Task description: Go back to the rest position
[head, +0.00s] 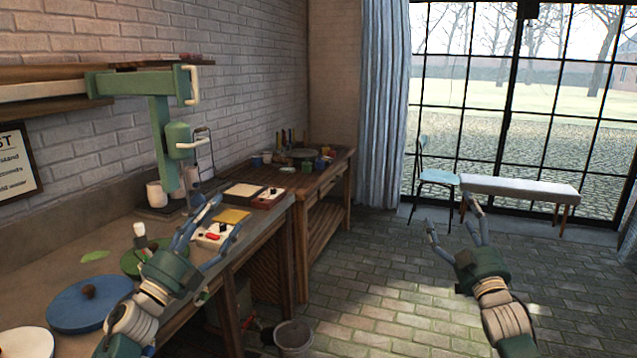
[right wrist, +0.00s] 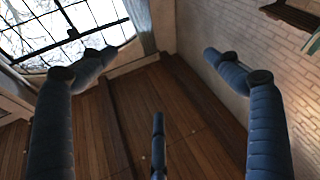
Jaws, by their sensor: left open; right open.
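My left gripper (head: 208,232) is open and empty in the head view. It is over the front edge of the workbench (head: 118,230), in front of a small white box with red and black parts (head: 214,234). My right gripper (head: 452,222) is open and empty, raised over the open floor right of the bench. In the right wrist view its fingers (right wrist: 157,75) are spread wide with nothing between them, pointing up toward the wooden ceiling.
The bench holds a blue round lid (head: 88,305), a green disc (head: 130,262) and a green press (head: 165,140). A second table (head: 335,165) with paint pots stands behind. A bucket (head: 294,338) is below. A chair (head: 437,178) and bench seat (head: 520,188) stand by the window. Middle floor is clear.

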